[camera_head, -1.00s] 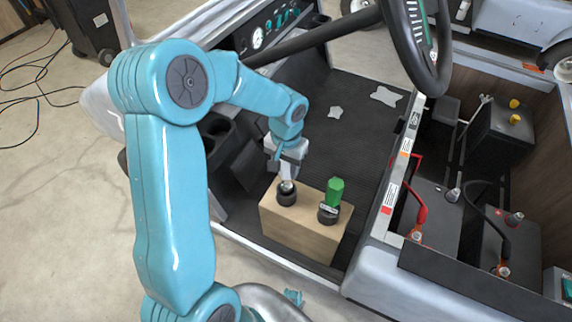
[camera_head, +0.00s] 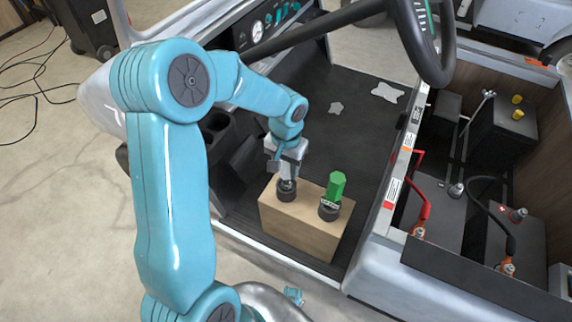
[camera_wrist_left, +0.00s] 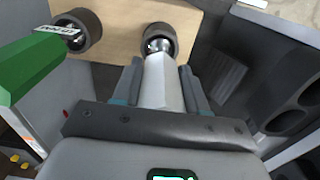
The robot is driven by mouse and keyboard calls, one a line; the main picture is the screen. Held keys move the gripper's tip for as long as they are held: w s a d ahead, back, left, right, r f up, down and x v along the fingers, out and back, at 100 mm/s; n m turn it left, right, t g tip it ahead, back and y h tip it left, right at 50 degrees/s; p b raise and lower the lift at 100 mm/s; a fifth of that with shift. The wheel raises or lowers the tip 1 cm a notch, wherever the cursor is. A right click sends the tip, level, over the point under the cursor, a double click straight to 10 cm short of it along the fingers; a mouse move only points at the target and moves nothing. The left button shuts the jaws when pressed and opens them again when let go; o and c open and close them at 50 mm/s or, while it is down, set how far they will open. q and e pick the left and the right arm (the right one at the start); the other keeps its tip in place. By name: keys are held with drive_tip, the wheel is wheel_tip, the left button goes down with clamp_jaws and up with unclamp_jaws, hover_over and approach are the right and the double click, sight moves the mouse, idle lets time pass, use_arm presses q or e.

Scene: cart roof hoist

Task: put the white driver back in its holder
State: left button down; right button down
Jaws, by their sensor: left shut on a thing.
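The white driver (camera_wrist_left: 160,82) is between the fingers of my left gripper (camera_wrist_left: 158,95), which is shut on its handle. Its metal tip end is at the mouth of a dark round holder (camera_wrist_left: 160,36) in the left wrist view; how deep it sits inside I cannot tell. In the head view my left gripper (camera_head: 288,165) is directly above that holder (camera_head: 286,191), at the left of the wooden block (camera_head: 298,232). A green driver (camera_head: 336,187) stands in the other, labelled holder (camera_head: 329,210) to the right. My right gripper is not in view.
The block stands on the cart's dark floor mat (camera_head: 345,150). The steering wheel (camera_head: 430,45) is above it at the upper right. Batteries with red and black cables (camera_head: 428,195) lie to the right. A cup holder (camera_head: 215,128) is to the left.

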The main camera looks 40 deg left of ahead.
use_arm(q)
drive_tip(key=shift+f+b, duration=0.35)
drive_tip(key=shift+f, duration=0.15)
drive_tip(key=c, duration=0.5)
unclamp_jaws()
drive_tip(key=shift+r, duration=0.1)
wheel_tip(320, 180, up, 16)
drive_tip(key=p, duration=0.4)
drive_tip(key=shift+r, duration=0.15)
drive_tip(key=shift+s, duration=0.1)
